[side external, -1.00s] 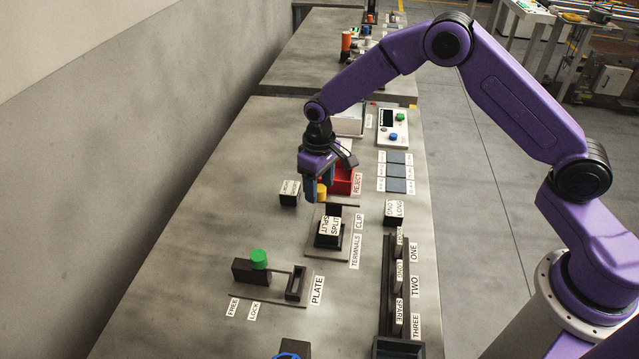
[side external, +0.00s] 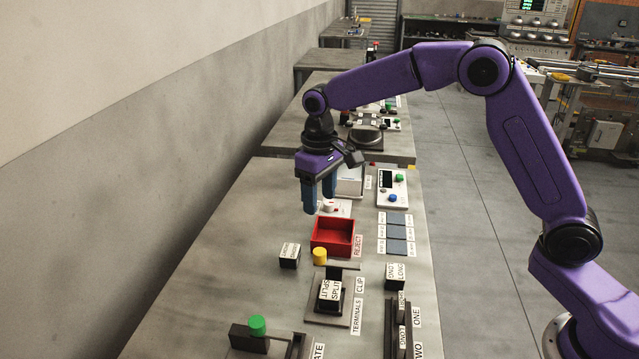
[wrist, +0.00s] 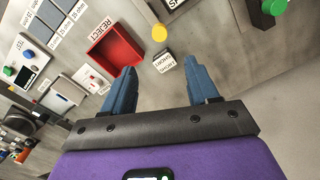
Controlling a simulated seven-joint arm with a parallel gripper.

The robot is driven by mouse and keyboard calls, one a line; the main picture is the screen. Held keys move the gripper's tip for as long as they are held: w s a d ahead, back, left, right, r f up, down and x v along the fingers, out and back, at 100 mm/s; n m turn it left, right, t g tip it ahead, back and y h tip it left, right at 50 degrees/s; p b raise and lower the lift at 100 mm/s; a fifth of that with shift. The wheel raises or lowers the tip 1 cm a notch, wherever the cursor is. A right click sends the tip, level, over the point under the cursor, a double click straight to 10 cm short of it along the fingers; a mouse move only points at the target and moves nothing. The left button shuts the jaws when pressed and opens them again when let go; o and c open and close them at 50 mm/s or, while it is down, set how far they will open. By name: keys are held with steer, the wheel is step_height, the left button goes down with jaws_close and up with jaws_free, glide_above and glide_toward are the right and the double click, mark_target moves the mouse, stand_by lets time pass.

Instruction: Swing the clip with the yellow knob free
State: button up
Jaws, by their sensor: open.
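The yellow knob (side external: 320,256) of the clip stands on the bench between the red bin and the block marked SPLIT (side external: 329,290). A dark clip bar (side external: 345,266) reaches right from near the knob, behind that block, beside the CLIP label. My gripper (side external: 319,204) is raised above the bench, pointing down, open and empty, clear of the knob. In the wrist view, the knob (wrist: 159,33) shows beyond the parted fingers (wrist: 160,68). Most of the clip is outside the wrist view.
The red REJECT bin (side external: 333,237) stands behind the knob. A small labelled dark block (side external: 289,256) is to its left, another block (side external: 395,276) to its right. A green knob (side external: 257,325) is in front. The bench's left side is bare.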

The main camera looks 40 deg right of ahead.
steer(key=shift+r, duration=1.25)
steer(key=shift+s, duration=0.1)
steer(key=s+r+n, duration=0.2)
steer(key=s+n, duration=0.2)
steer(key=s, duration=1.5)
steer(key=s+d+f+n, duration=0.1)
steer(key=s+d+n, duration=0.1)
steer(key=s+d, duration=0.3)
steer(key=s+d+f+n, duration=0.2)
steer(key=s+d, duration=0.3)
steer(key=s, duration=0.6)
steer(key=shift+s+n, duration=0.25)
steer(key=shift+n, duration=0.15)
